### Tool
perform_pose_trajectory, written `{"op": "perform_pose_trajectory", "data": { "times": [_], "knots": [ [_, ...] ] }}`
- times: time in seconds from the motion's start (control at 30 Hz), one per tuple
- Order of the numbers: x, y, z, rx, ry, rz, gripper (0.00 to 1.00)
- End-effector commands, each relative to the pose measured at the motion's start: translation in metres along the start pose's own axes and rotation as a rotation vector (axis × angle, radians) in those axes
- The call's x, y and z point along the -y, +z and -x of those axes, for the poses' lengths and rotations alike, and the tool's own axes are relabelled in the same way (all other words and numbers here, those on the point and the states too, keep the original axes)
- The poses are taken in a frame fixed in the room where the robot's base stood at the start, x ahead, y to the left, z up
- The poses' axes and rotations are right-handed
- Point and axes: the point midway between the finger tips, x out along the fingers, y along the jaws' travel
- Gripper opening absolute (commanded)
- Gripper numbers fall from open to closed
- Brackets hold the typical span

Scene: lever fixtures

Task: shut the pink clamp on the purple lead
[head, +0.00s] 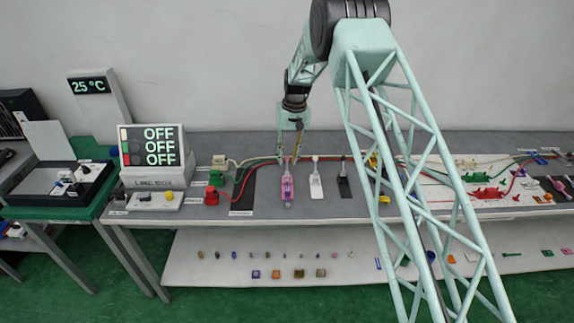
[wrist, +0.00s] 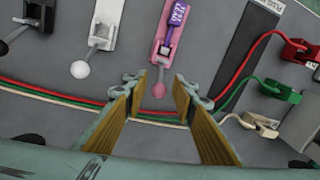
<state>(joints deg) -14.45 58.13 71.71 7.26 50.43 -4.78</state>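The pink clamp (head: 287,198) sits on the grey bench in the head view, and it also shows at the top of the wrist view (wrist: 165,53). A purple lead piece with light markings (wrist: 177,22) lies in its bed. The clamp's lever with a round pink knob (wrist: 158,90) sticks out toward the gripper side, apparently raised. My gripper (head: 291,161) is above the back end of the clamp. In the wrist view its two fingers (wrist: 158,98) are apart, with the knob in the gap between their tips. I cannot tell whether either finger touches it.
A white clamp (head: 316,186) and a black clamp (head: 344,186) stand close beside the pink one. Red (head: 211,195) and green connectors (head: 216,178) with cables lie on the other side. Cables run behind the clamps. A display box (head: 152,147) reads OFF on several lines.

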Motion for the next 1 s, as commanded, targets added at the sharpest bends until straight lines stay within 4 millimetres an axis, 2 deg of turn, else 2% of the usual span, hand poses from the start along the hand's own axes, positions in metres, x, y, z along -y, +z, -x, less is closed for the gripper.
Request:
{"op": "perform_pose_trajectory", "data": {
  "times": [0.1,0.3,0.73,1.0],
  "knots": [
    [0.000,0.000,-0.013,0.000,0.000,0.000,0.25],
    [0.000,0.000,-0.027,0.000,0.000,0.000,0.25],
    [0.000,0.000,-0.030,-0.001,0.000,0.000,0.25],
    [0.000,0.000,-0.030,-0.001,0.000,0.000,0.00]
  ]
}}
